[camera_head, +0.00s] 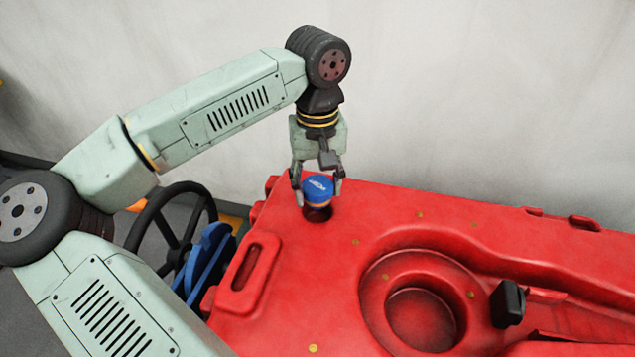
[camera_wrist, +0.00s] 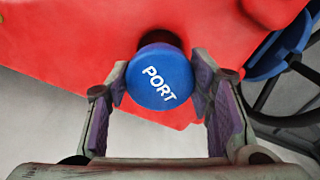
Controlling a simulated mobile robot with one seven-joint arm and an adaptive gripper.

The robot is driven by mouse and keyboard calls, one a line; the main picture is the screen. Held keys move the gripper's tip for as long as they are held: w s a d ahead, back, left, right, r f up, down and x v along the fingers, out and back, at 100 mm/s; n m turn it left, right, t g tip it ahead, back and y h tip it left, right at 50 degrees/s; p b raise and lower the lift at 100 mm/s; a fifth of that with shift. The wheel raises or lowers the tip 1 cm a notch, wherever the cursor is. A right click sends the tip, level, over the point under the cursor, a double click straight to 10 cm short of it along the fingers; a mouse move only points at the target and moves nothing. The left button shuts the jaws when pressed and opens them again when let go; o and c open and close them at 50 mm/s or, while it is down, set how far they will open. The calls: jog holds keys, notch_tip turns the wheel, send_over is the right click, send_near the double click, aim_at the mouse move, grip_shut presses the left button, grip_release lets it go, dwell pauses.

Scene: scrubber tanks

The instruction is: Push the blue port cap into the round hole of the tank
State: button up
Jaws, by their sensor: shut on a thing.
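The blue port cap (camera_head: 318,187) is a round cap with white lettering. My gripper (camera_head: 317,178) is shut on its sides, pointing down. In the wrist view the cap (camera_wrist: 160,80) shows the word PORT between the two fingers (camera_wrist: 160,88). The round hole (camera_head: 317,214) is a dark opening near the back left corner of the red tank (camera_head: 330,265). The cap is over the back part of this hole, with the dark opening showing just below it. I cannot tell whether the cap's lower end is inside the hole or just above it.
A larger round recess (camera_head: 425,315) lies in the tank's middle, with a black block (camera_head: 507,303) to its right. A slotted handle (camera_head: 247,275) is on the tank's left edge. A black steering wheel (camera_head: 170,222) and a blue part (camera_head: 208,260) stand left of the tank. A pale wall (camera_head: 480,90) rises behind.

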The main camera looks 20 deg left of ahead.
jog(key=shift+f, duration=0.1)
jog(key=shift+s+f+b, duration=0.1)
jog(key=shift+f+b, duration=0.5)
jog(key=shift+b, duration=0.15)
jog(key=shift+f, duration=0.15)
jog(key=shift+f+b, duration=0.55)
jog(key=shift+b, duration=0.15)
jog(key=shift+f, duration=0.15)
jog(key=shift+f+b, duration=0.35)
jog(key=shift+b, duration=0.2)
jog(key=shift+f, duration=0.25)
dwell(0.4)
jog(key=o, duration=1)
jog(key=shift+o, duration=0.3)
